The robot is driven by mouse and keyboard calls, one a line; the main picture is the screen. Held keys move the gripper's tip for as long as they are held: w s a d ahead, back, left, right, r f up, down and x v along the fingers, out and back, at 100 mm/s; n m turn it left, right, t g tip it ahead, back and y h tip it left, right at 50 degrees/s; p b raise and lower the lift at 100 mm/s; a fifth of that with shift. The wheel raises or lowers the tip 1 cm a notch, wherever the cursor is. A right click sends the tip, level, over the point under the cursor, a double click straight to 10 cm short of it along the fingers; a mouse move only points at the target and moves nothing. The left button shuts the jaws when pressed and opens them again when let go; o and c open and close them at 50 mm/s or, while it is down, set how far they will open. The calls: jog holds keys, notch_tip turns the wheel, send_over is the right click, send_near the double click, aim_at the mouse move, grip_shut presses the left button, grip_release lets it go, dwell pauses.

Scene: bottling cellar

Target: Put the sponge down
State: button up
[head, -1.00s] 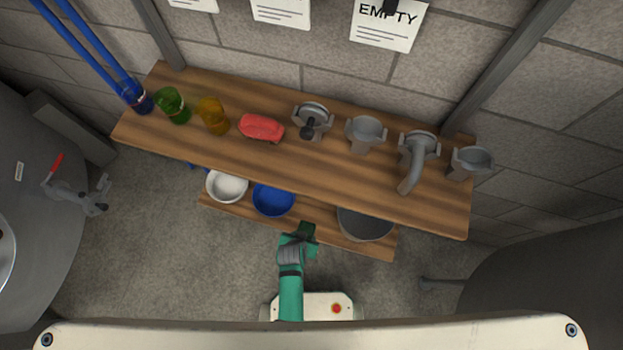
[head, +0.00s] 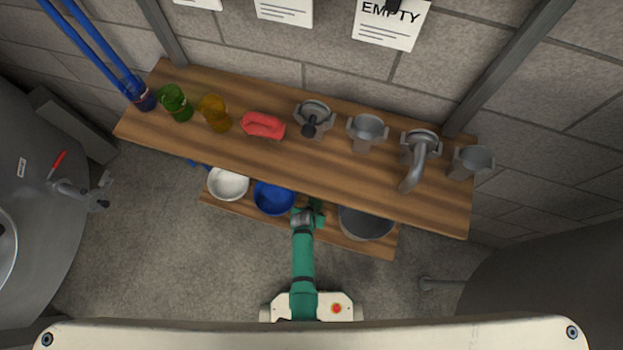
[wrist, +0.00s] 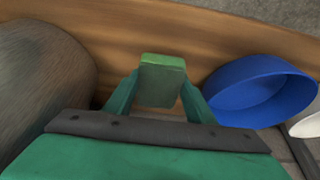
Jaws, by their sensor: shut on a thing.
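My gripper (head: 314,210) is at the front of the lower shelf (head: 330,233), between the blue bowl (head: 274,198) and the grey tub (head: 366,224). In the wrist view its two green fingers are shut on a small green block, the sponge (wrist: 163,78). The sponge is over the wooden shelf board (wrist: 150,35), with the tub (wrist: 40,75) to its left and the blue bowl (wrist: 255,92) to its right. I cannot tell whether the sponge touches the board. In the head view it is mostly hidden by my gripper and the upper shelf's edge.
The upper shelf (head: 330,180) overhangs the lower one. It carries a green beaker (head: 176,103), an amber beaker (head: 214,113), a red lumpy thing (head: 263,125) and several grey metal fittings (head: 368,130). A white bowl (head: 228,183) stands left of the blue bowl.

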jog(key=shift+f, duration=1.15)
jog(key=shift+f, duration=0.2)
jog(key=o, duration=0.9)
jog(key=shift+s, duration=0.1)
jog(key=shift+c, duration=0.2)
jog(key=shift+o, duration=0.3)
jog(key=shift+a, duration=0.1)
jog(key=shift+a+r, duration=0.1)
jog(key=shift+r, duration=0.05)
